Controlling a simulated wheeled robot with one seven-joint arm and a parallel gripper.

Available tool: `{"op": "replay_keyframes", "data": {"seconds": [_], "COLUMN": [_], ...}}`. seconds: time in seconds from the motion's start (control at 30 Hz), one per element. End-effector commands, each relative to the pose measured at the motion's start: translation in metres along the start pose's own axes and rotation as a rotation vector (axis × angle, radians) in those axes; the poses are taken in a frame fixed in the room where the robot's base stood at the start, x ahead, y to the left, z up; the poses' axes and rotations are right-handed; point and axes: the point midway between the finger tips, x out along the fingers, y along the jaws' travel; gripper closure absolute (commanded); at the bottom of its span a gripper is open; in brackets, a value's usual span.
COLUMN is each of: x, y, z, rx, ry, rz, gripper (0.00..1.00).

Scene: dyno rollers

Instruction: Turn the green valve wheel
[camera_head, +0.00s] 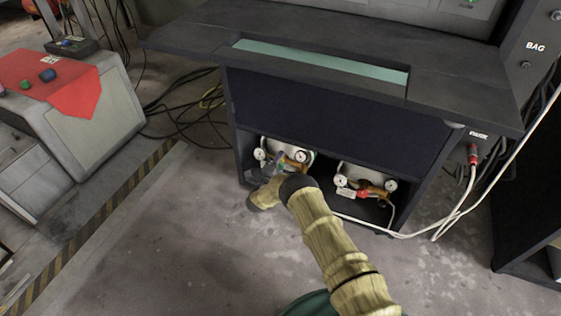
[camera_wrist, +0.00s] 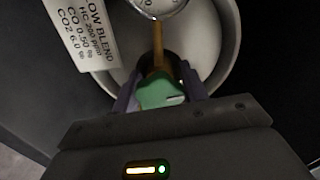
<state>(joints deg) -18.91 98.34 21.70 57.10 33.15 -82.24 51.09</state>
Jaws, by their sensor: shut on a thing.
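The green valve wheel (camera_wrist: 160,92) sits on a brass stem (camera_wrist: 158,45) in front of a pale gas cylinder (camera_wrist: 208,30) in the wrist view. My gripper (camera_wrist: 160,97) is shut on the wheel, with one finger on each side of it. In the head view my gripper (camera_head: 275,165) reaches into the left part of the cabinet's lower opening. The wheel is too small and too covered there to make out clearly.
A second cylinder with gauges and a red valve (camera_head: 362,194) stands to the right in the dark cabinet (camera_head: 320,112). A label (camera_wrist: 82,40) and a gauge (camera_wrist: 158,5) are close to my gripper. Cables (camera_head: 185,105) lie on the floor at left.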

Motion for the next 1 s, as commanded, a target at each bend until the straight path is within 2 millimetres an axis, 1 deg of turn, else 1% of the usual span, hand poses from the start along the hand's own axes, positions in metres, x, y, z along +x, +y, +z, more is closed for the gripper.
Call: {"op": "replay_keyframes", "data": {"seconds": [0.03, 0.3, 0.77, 0.8, 0.87, 0.9, 1.0], "x": [-0.0032, -0.0033, -0.0033, -0.0033, -0.0032, -0.0029, -0.002], "y": [0.0039, 0.0041, 0.0039, 0.0039, 0.0036, 0.0033, 0.0023], "z": [0.0009, 0.001, 0.0014, 0.0014, 0.0015, 0.0014, 0.001], "rx": [0.025, 0.134, 0.155, 0.155, 0.155, 0.155, 0.155], "ry": [-0.004, -0.003, -0.004, -0.004, -0.004, -0.004, -0.003], "rz": [0.008, 0.007, 0.007, 0.007, 0.007, 0.006, 0.004], "gripper": [0.79, 0.79, 0.79, 0.55, 0.43, 0.35, 0.35]}}
